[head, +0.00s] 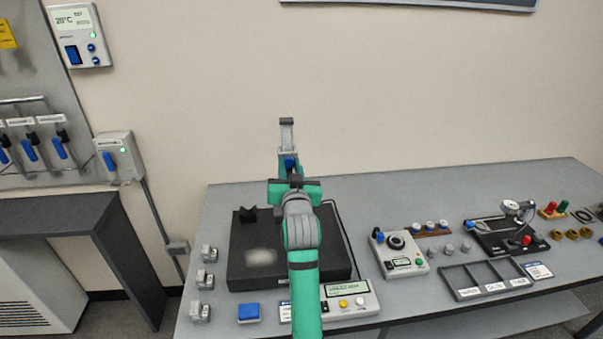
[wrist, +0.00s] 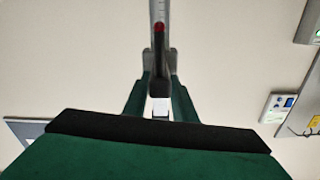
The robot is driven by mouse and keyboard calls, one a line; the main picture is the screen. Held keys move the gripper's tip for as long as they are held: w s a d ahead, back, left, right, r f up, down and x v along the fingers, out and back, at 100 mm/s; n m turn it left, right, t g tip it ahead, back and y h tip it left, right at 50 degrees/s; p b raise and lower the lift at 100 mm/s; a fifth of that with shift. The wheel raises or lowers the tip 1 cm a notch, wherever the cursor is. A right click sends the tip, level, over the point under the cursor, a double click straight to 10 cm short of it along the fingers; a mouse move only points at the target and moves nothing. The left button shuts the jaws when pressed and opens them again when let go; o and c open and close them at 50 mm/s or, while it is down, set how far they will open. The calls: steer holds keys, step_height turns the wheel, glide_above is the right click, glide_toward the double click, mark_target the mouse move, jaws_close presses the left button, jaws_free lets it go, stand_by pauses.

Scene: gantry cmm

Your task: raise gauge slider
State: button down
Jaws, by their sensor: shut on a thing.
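The height gauge's upright grey column (head: 287,133) rises behind my arm at the back of the black surface plate (head: 240,276). In the wrist view, the column (wrist: 158,12) with a scale and a red mark runs up from between my fingers (wrist: 160,98). A dark piece and a white piece of the slider show between the fingers. My arm hides the gauge's lower part and base.
A control box with a display (head: 352,303) stands at the plate's front right. A dial box (head: 400,255), a compartment tray (head: 486,280) and a black fixture (head: 507,238) are farther right. Small grey blocks line the left edge.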

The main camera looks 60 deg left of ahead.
steer(key=c, duration=1.5)
jaws_free()
steer(key=shift+o, duration=0.2)
steer(key=shift+d, duration=0.1)
steer(key=v, duration=1)
steer(key=shift+s+d, duration=0.2)
steer(key=shift+d, duration=0.05)
